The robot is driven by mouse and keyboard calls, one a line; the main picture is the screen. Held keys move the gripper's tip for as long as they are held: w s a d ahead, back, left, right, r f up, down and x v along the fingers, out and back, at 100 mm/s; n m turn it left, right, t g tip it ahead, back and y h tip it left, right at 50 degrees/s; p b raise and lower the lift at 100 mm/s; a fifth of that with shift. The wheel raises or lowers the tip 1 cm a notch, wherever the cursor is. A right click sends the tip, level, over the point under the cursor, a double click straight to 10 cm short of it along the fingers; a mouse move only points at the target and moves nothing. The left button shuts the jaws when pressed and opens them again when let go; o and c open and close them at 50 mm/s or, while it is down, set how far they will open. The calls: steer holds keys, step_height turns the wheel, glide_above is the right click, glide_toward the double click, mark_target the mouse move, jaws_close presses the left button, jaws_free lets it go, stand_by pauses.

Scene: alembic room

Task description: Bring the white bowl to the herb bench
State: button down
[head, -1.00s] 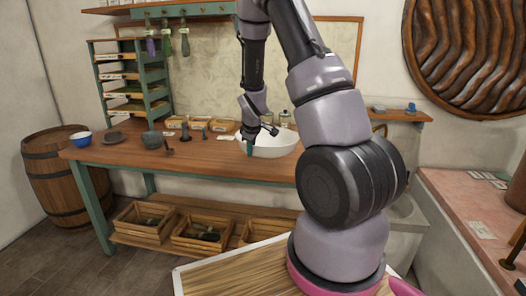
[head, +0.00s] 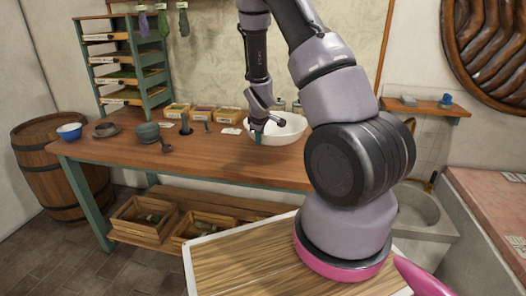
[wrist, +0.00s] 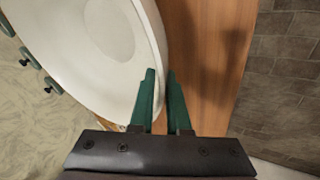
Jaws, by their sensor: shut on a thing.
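The exact pinch is partly hidden by the fingers.
A blue bowl (head: 69,131), a grey mortar (head: 147,132) and several small boxes (head: 202,114) stand on the bench. Crates (head: 143,217) fill its lower shelf. A barrel (head: 60,175) stands left. A sink (head: 418,210) and a pink counter (head: 490,215) are at right.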

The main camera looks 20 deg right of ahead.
steer(key=shift+w+f, duration=0.1)
steer(key=shift+f, duration=2.8)
steer(key=c, duration=0.9)
jaws_free()
steer(key=shift+f, duration=0.1)
